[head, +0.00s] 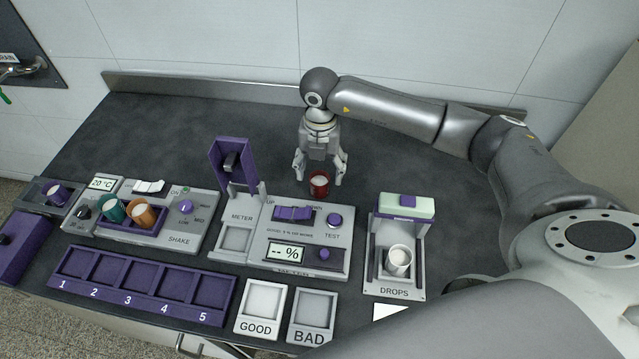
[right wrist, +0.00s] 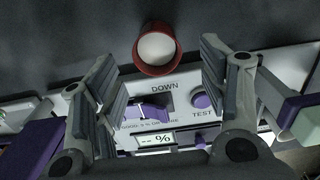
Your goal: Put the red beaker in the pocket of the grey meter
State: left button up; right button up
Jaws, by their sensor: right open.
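The red beaker (head: 320,184), holding something white, stands on the dark counter behind the grey meter (head: 296,257). My right gripper (head: 320,176) is open just above and around it, pointing down. In the right wrist view the red beaker (right wrist: 157,62) shows between the two spread fingertips, nearer their far ends, with a gap on each side. The grey meter's pocket (head: 236,238) is a square recess at its left, under a raised purple press, and looks empty. The meter's display reads "-- %". My left gripper is not in view.
The shaker (head: 178,232) at left holds a teal beaker (head: 113,208) and an orange beaker (head: 143,215). A white beaker (head: 398,260) stands in the DROPS unit (head: 375,285) at right. A purple numbered rack (head: 140,300) and GOOD and BAD trays lie in front. The counter behind is clear.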

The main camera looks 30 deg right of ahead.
aim_at(319, 181)
jog(key=shift+w+f+p, duration=0.15)
jog(key=shift+f+p, duration=0.3)
jog(key=shift+f, duration=1)
jog(key=shift+w+f+p, duration=0.15)
jog(key=shift+f+p, duration=0.3)
jog(key=shift+f, duration=1)
jog(key=c, duration=1.2)
jog(key=shift+c, duration=0.2)
jog(key=shift+r, duration=0.15)
